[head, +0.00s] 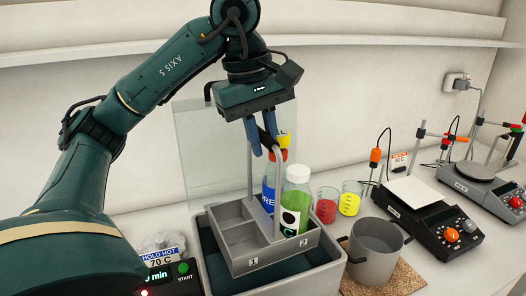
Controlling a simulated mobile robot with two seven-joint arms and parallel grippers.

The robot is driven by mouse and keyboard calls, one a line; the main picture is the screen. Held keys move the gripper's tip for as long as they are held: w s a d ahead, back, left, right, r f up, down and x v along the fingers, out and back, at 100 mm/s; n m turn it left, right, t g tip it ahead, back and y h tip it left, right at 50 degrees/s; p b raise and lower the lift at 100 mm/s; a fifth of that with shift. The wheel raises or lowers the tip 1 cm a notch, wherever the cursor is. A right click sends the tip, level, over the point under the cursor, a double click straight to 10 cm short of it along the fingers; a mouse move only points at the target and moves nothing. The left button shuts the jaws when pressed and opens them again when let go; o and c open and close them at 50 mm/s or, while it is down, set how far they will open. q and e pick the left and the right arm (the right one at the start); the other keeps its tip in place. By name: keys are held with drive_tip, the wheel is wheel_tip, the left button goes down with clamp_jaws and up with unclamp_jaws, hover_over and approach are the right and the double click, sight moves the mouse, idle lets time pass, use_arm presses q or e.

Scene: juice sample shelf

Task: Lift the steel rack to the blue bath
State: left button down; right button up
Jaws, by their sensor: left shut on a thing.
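My left gripper (264,152) is shut on the tall handle of the steel rack (272,257). The rack hangs over the opening of a grey-rimmed bath (325,277) with a dark blue-green inside. I cannot tell how far the rack's base is above the inside. The rack has compartments, with labels 1 and 2 on the front. A green bottle (293,215) with a white cap stands in the right part. A blue bottle (268,193) stands behind it, partly hidden by the handle and gripper. The left compartments look empty. My right gripper is out of view.
A clear panel (215,150) stands upright behind the bath. A panel reading HOLD HOT 70 C (163,258) is at its left. A steel pot (374,250) on a cork mat stands close at the right. Red (326,205) and yellow (350,200) beakers and hotplates (425,220) lie beyond.

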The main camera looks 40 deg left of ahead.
use_arm(q)
drive_tip(key=shift+r, duration=2.4)
